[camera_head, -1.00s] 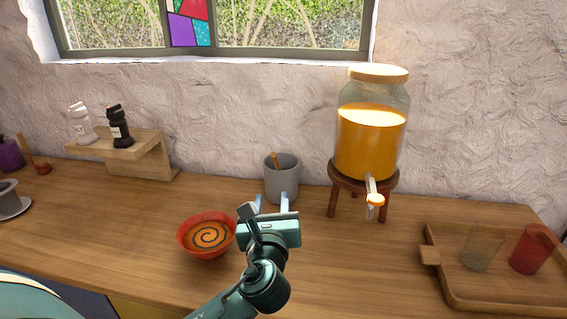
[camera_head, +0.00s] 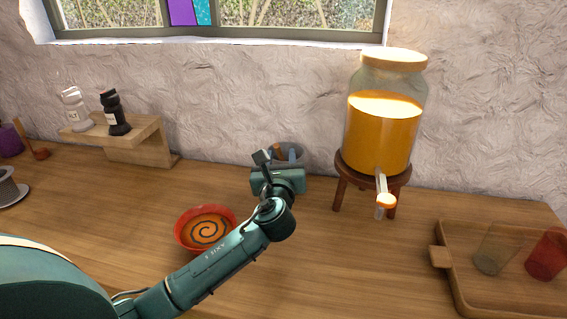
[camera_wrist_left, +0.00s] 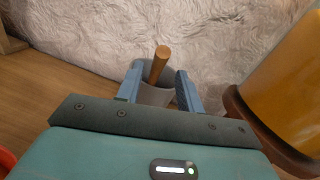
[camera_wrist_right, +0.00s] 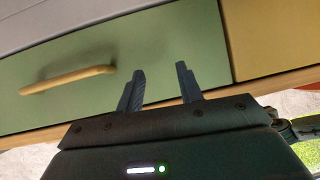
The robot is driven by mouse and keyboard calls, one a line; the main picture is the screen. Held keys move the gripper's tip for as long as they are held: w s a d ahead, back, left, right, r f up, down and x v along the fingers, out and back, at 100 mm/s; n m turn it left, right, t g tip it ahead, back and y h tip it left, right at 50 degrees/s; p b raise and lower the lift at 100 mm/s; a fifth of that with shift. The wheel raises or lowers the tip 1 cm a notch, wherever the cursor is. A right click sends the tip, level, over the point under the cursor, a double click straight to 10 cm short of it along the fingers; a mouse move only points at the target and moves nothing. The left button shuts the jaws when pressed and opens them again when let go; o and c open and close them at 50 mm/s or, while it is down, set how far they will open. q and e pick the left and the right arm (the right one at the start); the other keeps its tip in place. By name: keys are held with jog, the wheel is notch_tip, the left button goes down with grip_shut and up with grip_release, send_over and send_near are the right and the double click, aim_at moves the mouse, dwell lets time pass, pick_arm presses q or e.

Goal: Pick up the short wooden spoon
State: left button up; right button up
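The short wooden spoon's handle (camera_wrist_left: 160,62) sticks up out of a grey cup in the left wrist view; its lower end is hidden inside. The grey cup (camera_head: 297,153) stands on the counter near the wall, partly hidden behind my left gripper (camera_head: 285,154). In the left wrist view my left gripper (camera_wrist_left: 158,80) is open, one blue finger on each side of the handle, with gaps showing. The grey cup (camera_wrist_left: 155,96) shows below and between the fingers. My right gripper (camera_wrist_right: 160,88) is open and empty in front of a green drawer, away from the cup.
A red bowl of orange soup (camera_head: 207,229) sits left of my left arm. A juice dispenser (camera_head: 383,125) on a wooden stand is right of the cup. A wooden tray (camera_head: 470,292) with two glasses lies far right. A wooden shelf (camera_head: 150,130) with two bottles stands left.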

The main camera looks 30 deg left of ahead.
pick_arm(q)
jog(key=x, duration=0.4)
jog(key=shift+w+a, duration=0.15)
jog(key=shift+a, duration=0.2)
jog(key=shift+c, duration=0.3)
grip_shut()
